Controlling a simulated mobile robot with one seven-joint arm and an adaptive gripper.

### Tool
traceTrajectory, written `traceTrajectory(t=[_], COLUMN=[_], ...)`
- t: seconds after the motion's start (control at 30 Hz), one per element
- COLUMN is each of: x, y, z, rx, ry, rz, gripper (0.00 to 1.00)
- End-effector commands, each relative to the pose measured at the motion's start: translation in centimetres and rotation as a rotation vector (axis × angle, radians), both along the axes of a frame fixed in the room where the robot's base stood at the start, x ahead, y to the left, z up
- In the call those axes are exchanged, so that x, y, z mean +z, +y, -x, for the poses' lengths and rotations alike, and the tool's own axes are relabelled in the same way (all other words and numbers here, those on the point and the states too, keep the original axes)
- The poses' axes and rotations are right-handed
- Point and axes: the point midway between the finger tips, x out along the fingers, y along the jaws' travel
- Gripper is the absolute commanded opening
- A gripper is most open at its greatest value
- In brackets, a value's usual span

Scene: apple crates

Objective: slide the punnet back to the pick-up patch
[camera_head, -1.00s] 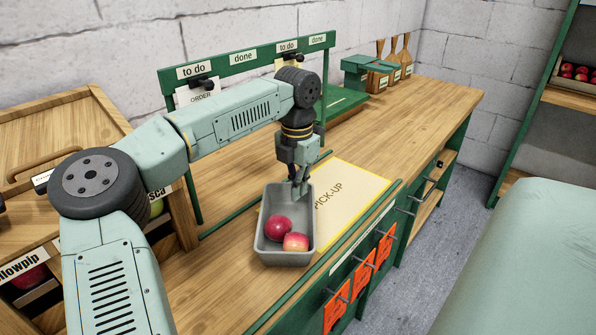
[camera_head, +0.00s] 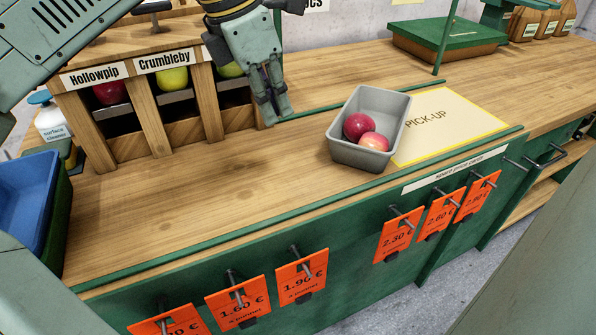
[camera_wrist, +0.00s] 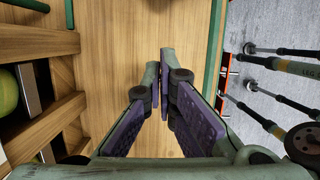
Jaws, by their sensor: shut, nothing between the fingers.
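The grey punnet (camera_head: 345,152) stands upright on the wooden counter, with two red apples (camera_head: 366,132) in it. It is at the left edge of the yellow-bordered pick-up patch (camera_head: 462,118) and hides part of that edge. Whether its base overlaps the patch I cannot tell. Most of the patch is bare. My gripper (camera_head: 274,112) is shut and empty, pointing down to the left of the punnet and apart from it, near the apple bins. In the wrist view the fingertips (camera_wrist: 159,66) meet over bare wood; the punnet is not in that view.
Apple bins labelled Hollowpip and Crumbleby (camera_head: 140,100) stand left behind my gripper. A green rail (camera_head: 300,215) runs along the counter's front edge, with orange price cards (camera_head: 398,234) on hooks below. A blue crate (camera_head: 38,205) is at far left. The front-left counter is clear.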

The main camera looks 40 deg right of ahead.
Motion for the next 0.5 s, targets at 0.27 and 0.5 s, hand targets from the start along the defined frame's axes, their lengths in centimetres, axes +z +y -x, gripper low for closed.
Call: traceTrajectory(t=[0.27,0.5], x=[-2.0,-6.8], y=[0.1,-1.4], z=[0.5,0.8], rx=[-0.010,-0.010], ry=[-0.005,-0.003], rz=[0.003,0.004], gripper=[0.00,0.00])
